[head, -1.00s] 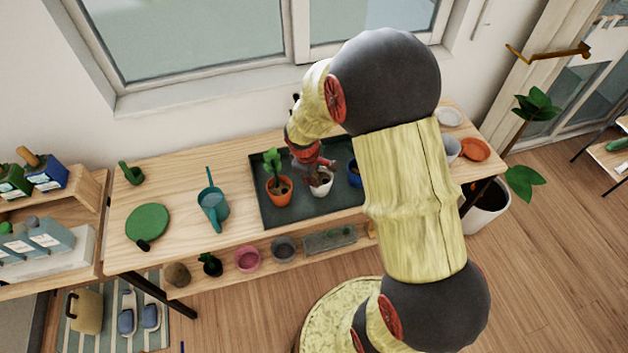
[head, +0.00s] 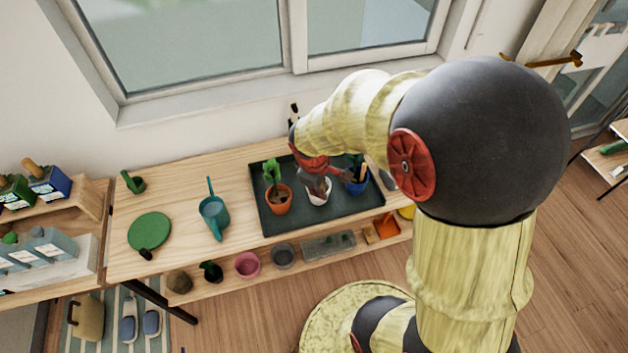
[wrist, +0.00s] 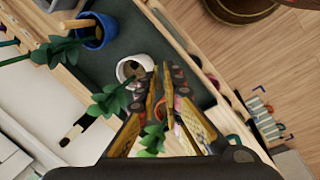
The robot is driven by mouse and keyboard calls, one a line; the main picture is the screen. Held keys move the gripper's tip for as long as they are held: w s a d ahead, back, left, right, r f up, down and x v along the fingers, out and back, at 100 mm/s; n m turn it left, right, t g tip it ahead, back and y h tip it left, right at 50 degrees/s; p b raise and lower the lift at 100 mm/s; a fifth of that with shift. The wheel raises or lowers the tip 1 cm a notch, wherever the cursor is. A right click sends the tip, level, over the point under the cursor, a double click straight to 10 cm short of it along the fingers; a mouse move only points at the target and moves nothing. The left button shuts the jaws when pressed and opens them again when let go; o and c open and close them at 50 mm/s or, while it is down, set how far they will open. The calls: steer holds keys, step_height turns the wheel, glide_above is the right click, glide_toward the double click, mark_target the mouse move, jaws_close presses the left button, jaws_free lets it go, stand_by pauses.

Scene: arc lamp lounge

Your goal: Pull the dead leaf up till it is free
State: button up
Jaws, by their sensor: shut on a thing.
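The white pot (head: 319,197) stands on the dark tray between an orange pot (head: 278,204) and a blue pot (head: 356,187). It also shows in the wrist view (wrist: 126,72), just beyond my fingertips. My gripper (head: 326,175) is low over the white pot. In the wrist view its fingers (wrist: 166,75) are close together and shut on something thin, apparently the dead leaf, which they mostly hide. I cannot tell whether the leaf's base is still in the soil. Green leaves (wrist: 110,98) show beside the fingers.
The dark tray (head: 262,222) lies on a wooden bench. A shelf below holds several small pots, including a pink one (head: 247,265). The window is close behind.

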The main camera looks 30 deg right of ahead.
steer(key=s+a+r+p, duration=0.1)
steer(key=s+r+p, duration=0.4)
steer(key=r, duration=0.2)
steer(key=shift+s+a+r, duration=0.25)
steer(key=shift+s+r, duration=0.1)
stand_by(0.5)
